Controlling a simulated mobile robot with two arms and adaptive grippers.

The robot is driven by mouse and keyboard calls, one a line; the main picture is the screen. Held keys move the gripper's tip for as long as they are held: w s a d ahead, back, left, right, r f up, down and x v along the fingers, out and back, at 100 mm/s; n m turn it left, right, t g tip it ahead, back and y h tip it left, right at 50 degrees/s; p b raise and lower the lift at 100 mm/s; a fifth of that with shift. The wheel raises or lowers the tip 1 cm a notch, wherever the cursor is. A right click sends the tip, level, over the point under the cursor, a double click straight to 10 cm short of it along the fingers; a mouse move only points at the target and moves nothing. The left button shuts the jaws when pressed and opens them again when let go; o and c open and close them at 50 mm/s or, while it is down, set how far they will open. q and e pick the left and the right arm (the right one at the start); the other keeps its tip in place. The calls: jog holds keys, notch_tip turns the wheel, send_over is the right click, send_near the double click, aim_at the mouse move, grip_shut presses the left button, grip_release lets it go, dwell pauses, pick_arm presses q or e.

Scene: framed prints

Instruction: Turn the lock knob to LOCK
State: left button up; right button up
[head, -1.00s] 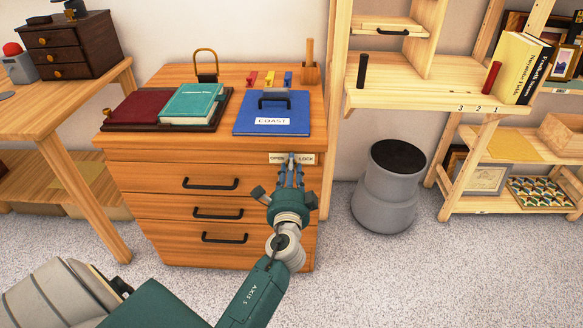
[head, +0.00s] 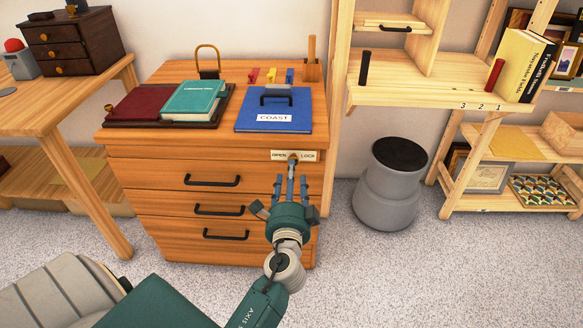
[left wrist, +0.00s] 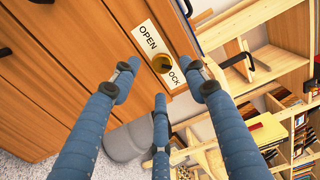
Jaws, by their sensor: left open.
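The lock knob (head: 293,158) is a small brass knob on a white plate (head: 280,155) marked OPEN and LOCK, at the top right of the wooden drawer cabinet's front. In the left wrist view the knob (left wrist: 162,63) sits between the two words and hides part of LOCK. I cannot tell which way it is turned. My left gripper (head: 289,183) is open and empty, just below and in front of the plate. Its blue fingers (left wrist: 164,84) are spread apart and do not appear to touch the knob. My right gripper is not in view.
The wooden cabinet (head: 145,175) has black drawer handles below the plate. A blue COAST folder (head: 298,112), a teal book (head: 193,98) and a padlock (head: 208,62) are on top. A grey bin (head: 388,190) stands to the right. Open floor lies in front.

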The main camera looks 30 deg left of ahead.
pick_arm(q)
jog(key=v, duration=0.6)
jog(key=shift+s, duration=0.4)
